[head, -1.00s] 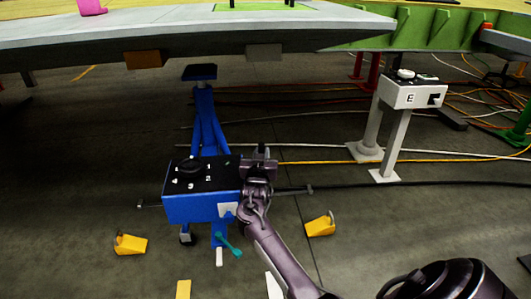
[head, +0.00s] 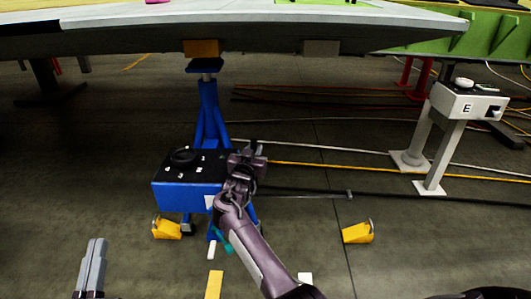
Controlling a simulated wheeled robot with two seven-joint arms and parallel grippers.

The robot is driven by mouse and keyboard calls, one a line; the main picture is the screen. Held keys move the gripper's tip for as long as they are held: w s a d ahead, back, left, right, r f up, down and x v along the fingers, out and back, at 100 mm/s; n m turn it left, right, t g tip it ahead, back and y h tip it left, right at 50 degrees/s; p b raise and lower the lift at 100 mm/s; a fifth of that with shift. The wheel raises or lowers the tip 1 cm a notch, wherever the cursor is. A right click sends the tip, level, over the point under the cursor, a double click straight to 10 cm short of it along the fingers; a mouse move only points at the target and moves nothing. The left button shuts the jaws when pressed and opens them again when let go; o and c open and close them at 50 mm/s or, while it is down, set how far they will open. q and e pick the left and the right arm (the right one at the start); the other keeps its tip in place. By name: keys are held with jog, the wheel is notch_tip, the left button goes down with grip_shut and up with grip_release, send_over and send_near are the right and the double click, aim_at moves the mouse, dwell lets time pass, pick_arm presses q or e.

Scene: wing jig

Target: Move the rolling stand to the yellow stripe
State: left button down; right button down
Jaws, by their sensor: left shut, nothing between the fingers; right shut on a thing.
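The blue rolling stand (head: 207,120) stands upright on the floor, left of centre. It has a dark top pad (head: 205,65) and a blue box (head: 182,197) with a black top. My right gripper (head: 248,158) is at the right side of the box, shut on a part of the stand that its fingers hide. My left gripper (head: 92,265) is low at the left, shut and empty, away from the stand. A short yellow stripe (head: 214,285) lies on the floor in front of the stand, cut off by the picture's bottom edge.
A pale wing panel (head: 330,30) hangs overhead, with an orange block (head: 201,47) just above the pad in the picture. Yellow chocks lie left (head: 167,229) and right (head: 357,233) of the stand. A grey pedestal (head: 467,104) stands right. Cables cross the floor.

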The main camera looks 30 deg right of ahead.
jog(key=shift+s+d, duration=0.2)
jog(key=shift+d, duration=0.2)
jog(key=c, duration=1.3)
grip_release()
jog(key=shift+c, duration=0.2)
pick_arm(q)
jog(key=shift+r, duration=0.25)
pick_arm(e)
jog(key=shift+a, duration=0.1)
